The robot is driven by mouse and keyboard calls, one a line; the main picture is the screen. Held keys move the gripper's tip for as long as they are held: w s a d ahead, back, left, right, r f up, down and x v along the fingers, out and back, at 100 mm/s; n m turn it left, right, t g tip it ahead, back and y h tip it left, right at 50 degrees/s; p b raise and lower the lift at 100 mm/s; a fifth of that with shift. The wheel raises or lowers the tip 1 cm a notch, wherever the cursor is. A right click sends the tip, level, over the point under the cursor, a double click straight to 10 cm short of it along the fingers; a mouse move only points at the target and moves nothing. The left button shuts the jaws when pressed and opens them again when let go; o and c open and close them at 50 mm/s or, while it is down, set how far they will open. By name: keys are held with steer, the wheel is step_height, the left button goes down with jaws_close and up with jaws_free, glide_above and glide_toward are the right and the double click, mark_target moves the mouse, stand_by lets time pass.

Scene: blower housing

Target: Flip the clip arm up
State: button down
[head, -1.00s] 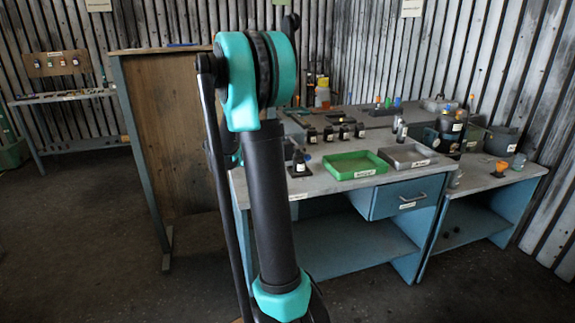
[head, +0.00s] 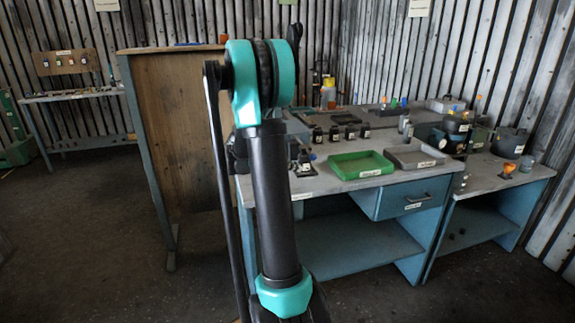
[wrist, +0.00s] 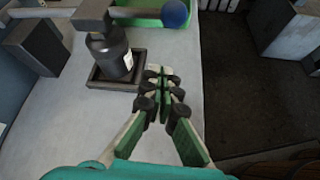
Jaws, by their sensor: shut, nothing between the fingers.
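In the wrist view, a dark bottle-shaped fixture (wrist: 108,55) with a white label stands in a small black square tray (wrist: 128,76). A grey block caps it. A grey arm (wrist: 142,13) reaches right from the cap to a blue ball (wrist: 175,13); I take this to be the clip arm, lying roughly level. My gripper (wrist: 160,75) is shut and empty, to the right of the fixture and nearer than the ball, apart from both. In the head view, the small fixture with a blue knob (head: 306,158) stands at the bench's left end; my arm hides my fingertips.
A green tray (head: 361,173) and a grey tray (head: 416,165) lie right of the fixture. Several small dark bottles stand behind. A dark block (wrist: 38,47) is left of the fixture in the wrist view. The pale bench top (wrist: 70,120) near my fingers is clear.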

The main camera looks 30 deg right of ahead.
steer(key=x, duration=0.3)
steer(key=shift+d+f, duration=0.15)
steer(key=shift+d, duration=0.1)
steer(key=shift+s+d+r, duration=0.1)
steer(key=shift+s+r, duration=0.05)
steer(key=shift+r, duration=0.35)
steer(key=shift+s+d+r, duration=0.1)
steer(key=shift+s+r, duration=0.1)
steer(key=shift+r, duration=0.35)
steer(key=shift+s+d+r, duration=0.15)
steer(key=shift+r, duration=0.7)
steer(key=shift+r, duration=0.15)
